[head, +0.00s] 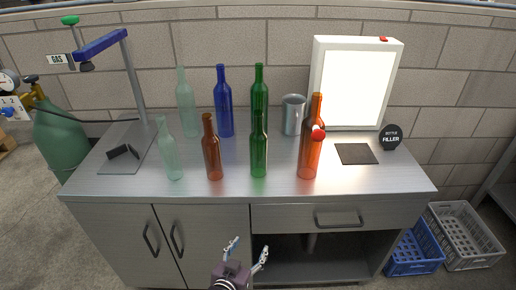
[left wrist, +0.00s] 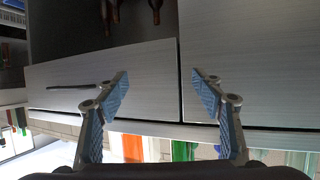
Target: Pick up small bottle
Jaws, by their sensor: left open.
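Two rows of bottles stand upright on the metal counter (head: 105,180). In front are a pale green bottle (head: 170,157), a brown bottle (head: 212,155), a green bottle (head: 258,155) and a taller orange bottle (head: 307,150). Behind stand a pale green bottle (head: 187,110), a blue bottle (head: 224,110) and a green bottle (head: 259,95). The front brown, pale and green bottles look smaller; which one is meant, I cannot tell. My left gripper (head: 248,251) is open and empty, in front of the cabinet below the counter edge; its open fingers also fill the left wrist view (left wrist: 160,86). My right gripper is not in view.
A grey metal cup (head: 292,115) and a lit white panel (head: 354,85) stand at the back. A stand with a blue arm (head: 103,43) is at left. A dark square mat (head: 356,153) lies at right. Crates (head: 463,235) stand on the floor at right.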

